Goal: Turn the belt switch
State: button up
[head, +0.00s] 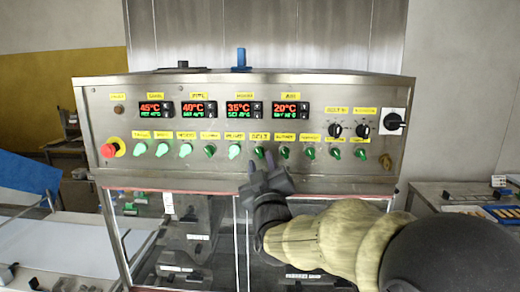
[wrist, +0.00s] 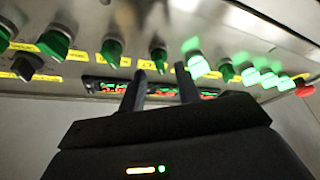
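The belt switch (head: 259,153) is a dark green, unlit knob under the yellow label reading BELT, on the steel control panel (head: 380,165). It also shows in the wrist view (wrist: 160,56), with its knob in line with the gap between my fingers. My gripper (head: 262,166) is open and empty, its two fingertips just below the belt switch in the head view. In the wrist view the fingertips (wrist: 160,70) lie to either side of the knob. I cannot tell whether they touch it or stop short of the panel.
A lit green switch (head: 234,152) sits just left of the belt switch and an unlit one (head: 284,153) just right. A red stop button (head: 108,151) is at the panel's left end. Temperature displays (head: 240,109) are above. Clear doors (head: 190,235) stand below the panel.

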aim_at(259, 152)
jog(key=shift+p+x, duration=0.5)
jog(key=shift+x, duration=0.95)
grip_shut()
